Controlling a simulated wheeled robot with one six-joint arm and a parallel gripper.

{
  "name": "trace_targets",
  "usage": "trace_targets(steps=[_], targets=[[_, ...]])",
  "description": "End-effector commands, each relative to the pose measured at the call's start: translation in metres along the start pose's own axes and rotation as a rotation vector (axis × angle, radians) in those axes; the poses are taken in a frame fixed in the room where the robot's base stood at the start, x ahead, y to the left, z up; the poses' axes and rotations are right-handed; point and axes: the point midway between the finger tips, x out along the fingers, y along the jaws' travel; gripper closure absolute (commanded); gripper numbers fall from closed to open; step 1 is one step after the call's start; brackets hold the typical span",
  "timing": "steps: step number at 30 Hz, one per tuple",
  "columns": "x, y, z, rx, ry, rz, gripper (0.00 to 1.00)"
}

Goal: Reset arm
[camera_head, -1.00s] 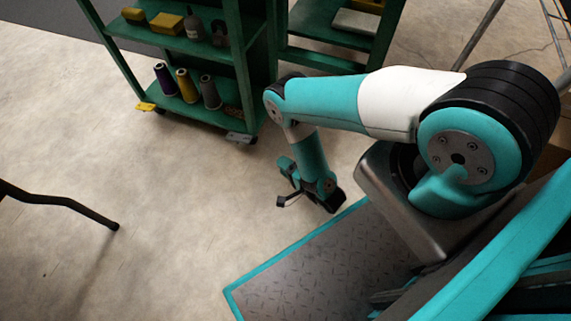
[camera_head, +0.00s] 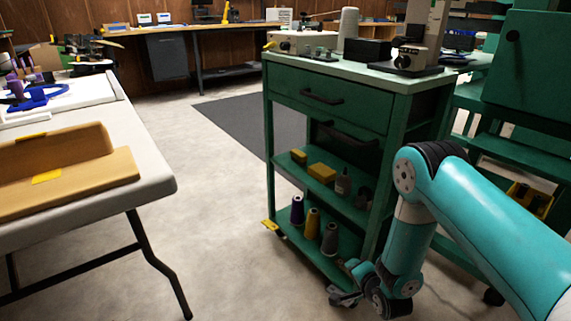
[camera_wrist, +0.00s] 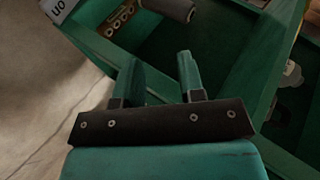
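My teal arm reaches in from the right in the head view and bends down beside the green cart (camera_head: 335,100). My gripper (camera_head: 345,297) hangs low, in front of the cart's bottom shelf. In the wrist view my gripper (camera_wrist: 158,66) has its two green fingers apart with nothing between them. The cart's green shelf edge lies beyond the fingers, and part of a grey thread cone (camera_wrist: 178,8) shows at the top.
The cart's bottom shelf holds a purple cone (camera_head: 297,210), a yellow cone (camera_head: 312,224) and a grey cone (camera_head: 330,239). A white table (camera_head: 150,178) with a wooden piece (camera_head: 70,172) stands left. Open floor (camera_head: 225,215) lies between table and cart.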

Motion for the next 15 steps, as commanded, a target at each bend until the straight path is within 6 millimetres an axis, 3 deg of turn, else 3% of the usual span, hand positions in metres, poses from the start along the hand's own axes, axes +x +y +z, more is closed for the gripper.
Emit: trace_targets(steps=[1,5,8,11,15], targets=[[-0.005,-0.027,-0.006,-0.03,-0.021,0.015,0.64],[-0.026,-0.083,-0.013,-0.122,-0.103,0.075,0.64],[-0.055,-0.129,-0.017,-0.214,-0.191,0.114,0.64],[-0.095,-0.17,-0.015,-0.32,-0.296,0.142,0.64],[-0.164,-0.217,-0.009,-0.491,-0.456,0.155,0.64]])
